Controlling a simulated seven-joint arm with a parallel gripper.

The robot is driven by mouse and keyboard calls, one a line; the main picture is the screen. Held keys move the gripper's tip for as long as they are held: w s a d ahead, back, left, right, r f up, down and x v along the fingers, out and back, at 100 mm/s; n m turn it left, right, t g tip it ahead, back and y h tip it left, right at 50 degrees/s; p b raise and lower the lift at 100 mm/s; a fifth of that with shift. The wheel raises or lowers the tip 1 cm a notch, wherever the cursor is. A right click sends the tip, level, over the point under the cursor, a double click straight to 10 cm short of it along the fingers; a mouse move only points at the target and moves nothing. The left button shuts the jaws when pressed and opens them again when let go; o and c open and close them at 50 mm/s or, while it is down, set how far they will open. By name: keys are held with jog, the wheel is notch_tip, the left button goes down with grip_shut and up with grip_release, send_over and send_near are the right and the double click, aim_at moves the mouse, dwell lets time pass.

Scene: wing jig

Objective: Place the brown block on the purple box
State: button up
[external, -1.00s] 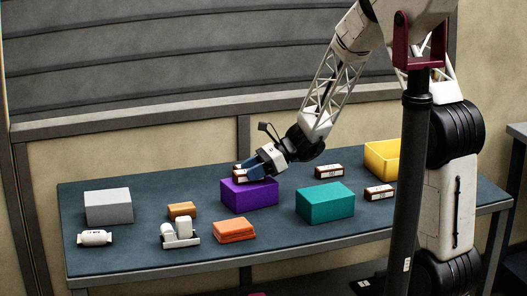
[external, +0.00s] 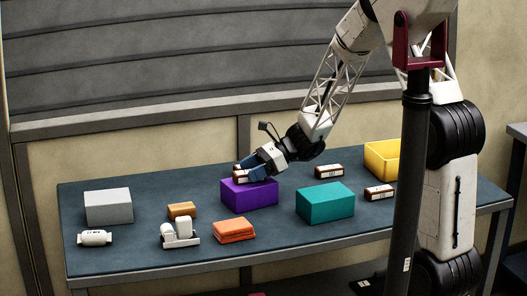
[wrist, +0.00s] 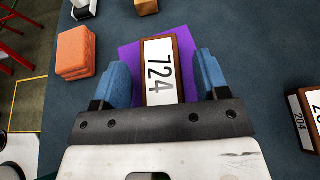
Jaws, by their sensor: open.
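The purple box (external: 249,195) stands near the middle of the table; its top also shows in the wrist view (wrist: 128,53). A brown block with a white label reading 724 (wrist: 161,72) lies on the purple box's top, between my gripper's fingers. In the external view the block (external: 239,176) is partly hidden by the gripper. My gripper (wrist: 162,78) is open, with a gap between each blue finger and the block. It reaches down over the purple box from the upper right (external: 250,171).
A teal box (external: 325,203) stands right of the purple box. Two more brown labelled blocks (external: 329,171) (external: 379,192) lie nearby. A yellow bin (external: 381,160) is at the back right. Orange pieces (external: 234,231), a white part (external: 181,234) and a grey box (external: 108,207) are left.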

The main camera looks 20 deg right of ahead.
jog(key=v, duration=1.2)
jog(key=shift+f, duration=0.1)
dwell(0.7)
jog(key=s+d+r+n+t+h, duration=0.1)
jog(key=s+d+r+n+h, duration=0.3)
jog(key=s, duration=0.7)
jog(key=s+d+r+n+h, duration=0.4)
jog(key=s+n, duration=0.4)
jog(key=s, duration=0.4)
jog(key=s+d+r+n+t+h, duration=0.1)
jog(key=s+d+r+n+h, duration=0.3)
jog(key=s+d, duration=0.3)
jog(key=s+n+h, duration=0.1)
jog(key=s, duration=0.3)
jog(key=shift+s+d+r+n+t+h, duration=0.25)
jog(key=shift+d+r+n+t+h, duration=0.05)
jog(key=shift+r+n, duration=0.1)
